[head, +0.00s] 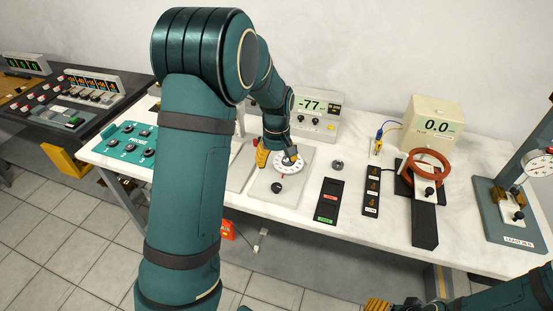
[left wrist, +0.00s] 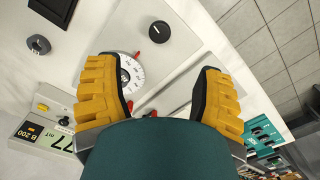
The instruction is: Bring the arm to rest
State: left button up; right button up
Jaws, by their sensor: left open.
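My left gripper (head: 276,158) is over the pale plate (head: 259,193) on the white bench, close to the white graduated dial (head: 289,169). In the left wrist view my left gripper (left wrist: 160,82) has its two yellow fingers spread wide, with nothing between them but the plate below. The dial (left wrist: 134,73) is partly hidden behind the finger on the left. The black knob (left wrist: 159,32) on the plate stands clear of both fingers. Part of my right gripper (head: 377,305) shows at the bottom edge of the head view; its fingertips are cut off.
A teal panel with knobs (head: 130,140) lies at the left.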

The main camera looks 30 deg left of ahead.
dwell(0.3)
pick_arm(q)
jog(key=s+d+f, duration=0.1)
jog(key=f, duration=0.1)
jog(key=s+d+f+m, duration=0.1)
jog(key=d+f, duration=0.1)
jog(key=f, duration=0.1)
jog(key=d+f+m, duration=0.1)
jog(key=d+f, duration=0.1)
jog(key=f, duration=0.1)
jog(key=shift+s+f+h, duration=0.1)
jog(key=shift+s+h, duration=0.2)
jog(key=shift+s, duration=0.1)
jog(key=s+d+f+m, duration=0.1)
jog(key=d+f, duration=0.1)
jog(key=s+d+f, duration=0.2)
jog(key=s+d+f+m+h, duration=0.1)
jog(key=d+f, duration=0.1)
jog(key=f, duration=0.1)
jog(key=shift+s+d+m+t, duration=0.3)
jog(key=shift+s, duration=0.1)
jog(key=s+d+f+m+t+h, duration=0.1)
jog(key=s+d+f+m+h, duration=0.1)
jog(key=s+d, duration=0.8)
jog(key=shift+d+f+m, duration=0.25)
jog(key=shift+f+m, duration=0.25)
jog(key=shift+f, duration=0.35)
jog(key=shift+w, duration=0.1)
